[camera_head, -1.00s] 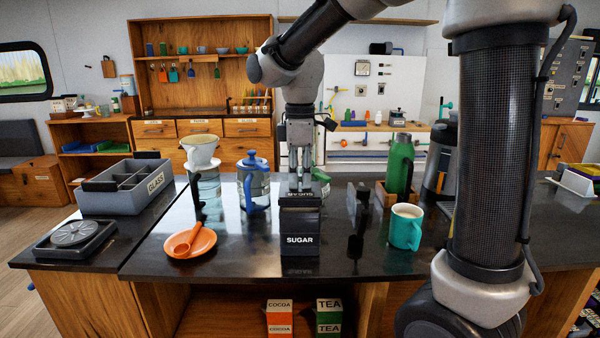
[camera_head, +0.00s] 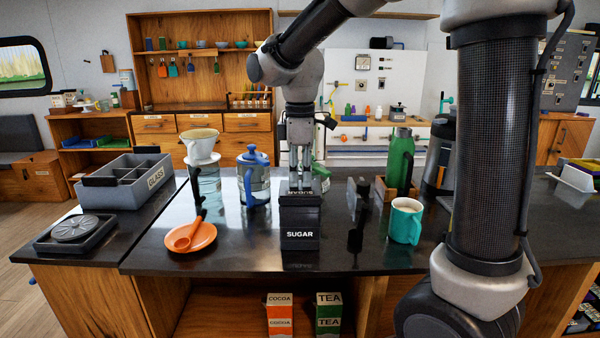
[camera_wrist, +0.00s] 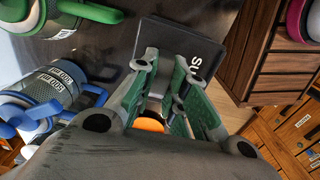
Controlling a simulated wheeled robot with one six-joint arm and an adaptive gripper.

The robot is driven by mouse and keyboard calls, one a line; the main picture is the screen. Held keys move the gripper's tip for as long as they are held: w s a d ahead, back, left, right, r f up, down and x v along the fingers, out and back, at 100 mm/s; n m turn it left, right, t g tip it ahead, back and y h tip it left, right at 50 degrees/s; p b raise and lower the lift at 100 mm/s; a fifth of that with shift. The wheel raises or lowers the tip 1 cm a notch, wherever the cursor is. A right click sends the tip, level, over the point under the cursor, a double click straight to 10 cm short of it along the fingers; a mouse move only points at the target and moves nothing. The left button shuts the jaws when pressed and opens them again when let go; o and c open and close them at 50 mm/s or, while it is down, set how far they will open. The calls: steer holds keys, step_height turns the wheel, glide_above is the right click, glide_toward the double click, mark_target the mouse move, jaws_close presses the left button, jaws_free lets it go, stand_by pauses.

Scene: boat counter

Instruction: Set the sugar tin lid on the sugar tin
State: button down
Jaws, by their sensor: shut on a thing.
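The black sugar tin (camera_head: 300,238) stands upright on the dark counter, its white SUGAR label facing me. The dark sugar tin lid (camera_head: 300,199), also lettered, is at the top of the tin, level or nearly so. I cannot tell whether it is fully seated or slightly above. My gripper (camera_head: 300,186) points straight down over the tin and is shut on the lid. In the wrist view, a dark square top with part of the lettering (camera_wrist: 180,50) shows just beyond the green-padded fingers (camera_wrist: 165,100); the fingers hide part of it.
An orange plate with a spoon (camera_head: 205,240) lies left of the tin. A blue-lidded jar (camera_head: 253,180) stands behind left, a teal mug (camera_head: 405,222) to the right. A dark upright object (camera_head: 358,196) stands nearer right. The counter before the tin is clear.

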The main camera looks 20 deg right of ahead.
steer(key=shift+f, duration=0.3)
steer(key=c, duration=1.4)
jaws_free()
steer(key=shift+o, duration=0.2)
steer(key=shift+r, duration=0.1)
